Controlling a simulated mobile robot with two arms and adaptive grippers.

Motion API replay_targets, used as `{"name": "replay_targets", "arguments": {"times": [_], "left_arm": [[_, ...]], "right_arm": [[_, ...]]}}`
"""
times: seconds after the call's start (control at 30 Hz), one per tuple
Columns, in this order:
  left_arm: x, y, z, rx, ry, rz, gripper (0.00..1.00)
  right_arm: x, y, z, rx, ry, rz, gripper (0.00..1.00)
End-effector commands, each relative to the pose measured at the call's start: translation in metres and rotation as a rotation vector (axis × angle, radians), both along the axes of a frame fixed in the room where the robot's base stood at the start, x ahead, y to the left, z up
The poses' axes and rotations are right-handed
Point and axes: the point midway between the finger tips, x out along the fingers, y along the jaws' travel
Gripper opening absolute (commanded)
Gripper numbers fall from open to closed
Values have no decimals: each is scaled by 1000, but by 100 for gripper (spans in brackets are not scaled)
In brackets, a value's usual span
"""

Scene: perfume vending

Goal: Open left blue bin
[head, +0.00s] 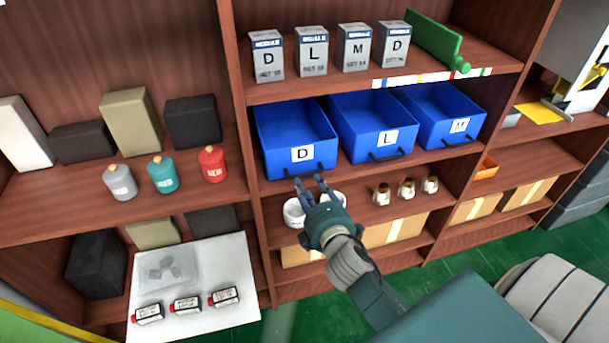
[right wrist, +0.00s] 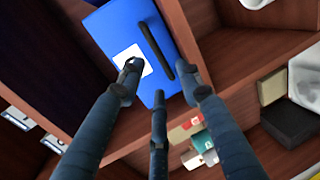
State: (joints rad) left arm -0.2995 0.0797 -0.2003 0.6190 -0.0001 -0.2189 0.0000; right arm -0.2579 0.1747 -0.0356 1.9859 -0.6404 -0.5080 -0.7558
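The left blue bin (head: 273,160), labelled D, sits in the middle shelf row at the left of three blue bins. Its black handle (head: 312,170) runs along the lower front. My right gripper (head: 309,183) is just below and in front of this handle, with its fingers spread. In the right wrist view the bin (right wrist: 108,32) shows its white label and handle (right wrist: 160,48). The open fingers (right wrist: 160,85) point at the bin front around the handle, with nothing visibly held between them. Whether a fingertip touches the bin is unclear. My left gripper is out of view.
The L bin (head: 350,140) and M bin (head: 425,120) stand to the right. Two white round containers (head: 293,212) sit on the shelf below, partly behind my right gripper. Labelled boxes (head: 311,52) stand above. Coloured bottles (head: 163,175) stand on the left shelf.

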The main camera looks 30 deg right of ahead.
Motion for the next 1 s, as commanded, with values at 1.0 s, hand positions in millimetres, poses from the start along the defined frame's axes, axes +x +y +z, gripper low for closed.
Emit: {"name": "replay_targets", "arguments": {"times": [1.0], "left_arm": [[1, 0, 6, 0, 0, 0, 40]], "right_arm": [[47, -12, -11, 1, 1, 1, 0]]}}
